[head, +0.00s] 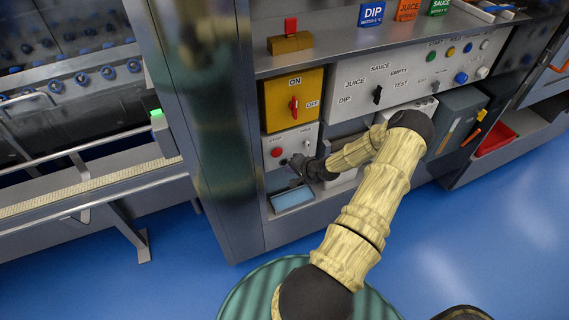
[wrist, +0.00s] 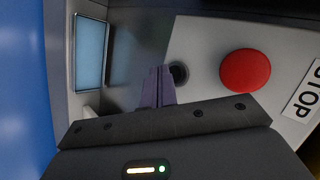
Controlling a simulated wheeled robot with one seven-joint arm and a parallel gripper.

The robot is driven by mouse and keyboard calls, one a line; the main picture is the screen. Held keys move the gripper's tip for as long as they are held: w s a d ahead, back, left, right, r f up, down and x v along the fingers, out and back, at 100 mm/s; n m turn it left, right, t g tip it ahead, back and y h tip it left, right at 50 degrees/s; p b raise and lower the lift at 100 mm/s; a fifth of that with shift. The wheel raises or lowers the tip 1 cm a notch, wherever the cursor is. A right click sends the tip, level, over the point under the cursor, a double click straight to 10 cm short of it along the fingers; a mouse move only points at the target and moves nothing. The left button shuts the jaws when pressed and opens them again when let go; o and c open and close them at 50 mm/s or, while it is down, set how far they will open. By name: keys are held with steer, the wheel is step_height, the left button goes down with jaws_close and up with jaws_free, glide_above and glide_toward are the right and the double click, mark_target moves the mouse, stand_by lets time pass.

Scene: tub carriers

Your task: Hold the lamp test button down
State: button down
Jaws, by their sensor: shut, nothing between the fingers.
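My gripper (head: 299,166) is shut and empty, in front of the small pale control panel (head: 301,136) under the yellow ON/OFF switch plate. In the wrist view its two fingers (wrist: 158,72) are together and point at the panel. A small dark round button (wrist: 178,73) lies just right of the fingertips in that view. Whether they touch it, or whether it is pressed, I cannot tell. No lamp test label is readable. A red STOP button (wrist: 245,70) sits further right on the same panel; in the head view it is the red button (head: 276,152) at the panel's left.
The yellow switch plate (head: 279,101) with a red handle is above. A selector panel (head: 352,84) with a black knob and coloured buttons is to the upper right. A blue-grey screen (head: 292,198) is below my gripper. A conveyor rail (head: 100,191) runs at left.

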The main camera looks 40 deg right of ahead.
steer(key=s, duration=0.2)
steer(key=s+a+p, duration=0.1)
steer(key=s, duration=0.2)
steer(key=shift+a, duration=0.1)
stand_by(0.3)
steer(key=shift+w, duration=0.1)
stand_by(0.3)
steer(key=a+r+n+g+h+p, duration=0.2)
steer(key=a+r+n+g, duration=0.55)
steer(key=a+r, duration=0.9)
steer(key=s+a+r+n, duration=0.3)
steer(key=s+a+r, duration=0.2)
steer(key=a+r, duration=0.1)
steer(key=s+a+r+n, duration=0.3)
steer(key=s+a+r, duration=0.2)
steer(key=r, duration=0.4)
steer(key=shift+s+a+r+p, duration=0.25)
steer(key=shift+s+a+p, duration=0.1)
steer(key=shift+a, duration=0.45)
